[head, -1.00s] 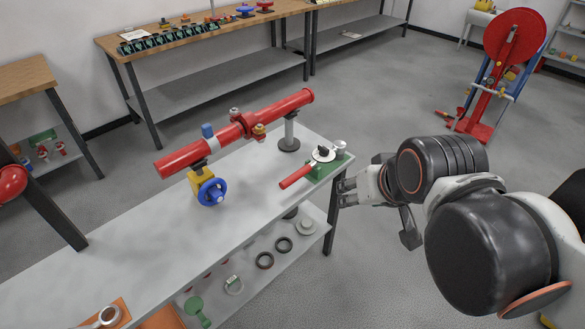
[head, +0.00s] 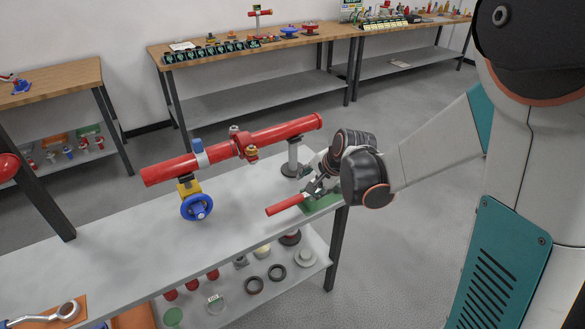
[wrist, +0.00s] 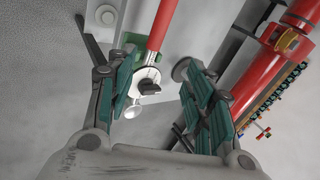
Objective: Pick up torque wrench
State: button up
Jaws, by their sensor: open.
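The red-handled tool (head: 287,204), which I take as the torque wrench, lies on a green holder (head: 325,204) at the bench's right end. In the wrist view its red handle (wrist: 163,26) points away, and its round white head (wrist: 147,82) with a black knob is between my fingers, nearer the left one. My gripper (head: 312,184) is open over the head end; contact is not visible. In the wrist view my gripper (wrist: 160,78) shows both green-padded fingers apart. In the head view the gripper hides the tool's head.
The grey bench (head: 110,245) is mostly clear at left. A shiny ring-ended tool (head: 66,311) lies at the lower left. Rings lie on the lower shelf.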

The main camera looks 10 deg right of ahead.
aim_at(299, 197)
jog(key=shift+m, duration=0.7)
jog(key=b+x, duration=0.1)
jog(key=x, duration=0.3)
jog(key=b+x, duration=0.1)
jog(key=x, duration=0.3)
jog(key=b+x, duration=0.1)
jog(key=x, duration=0.3)
jog(key=shift+s+d+f, duration=0.1)
jog(key=shift+d+f, duration=0.2)
jog(key=shift+d, duration=0.1)
jog(key=b+x, duration=0.2)
jog(key=x, duration=0.3)
jog(key=shift+f+b, duration=0.15)
jog(key=shift+b, duration=0.2)
jog(key=shift+s, duration=0.1)
grip_shut()
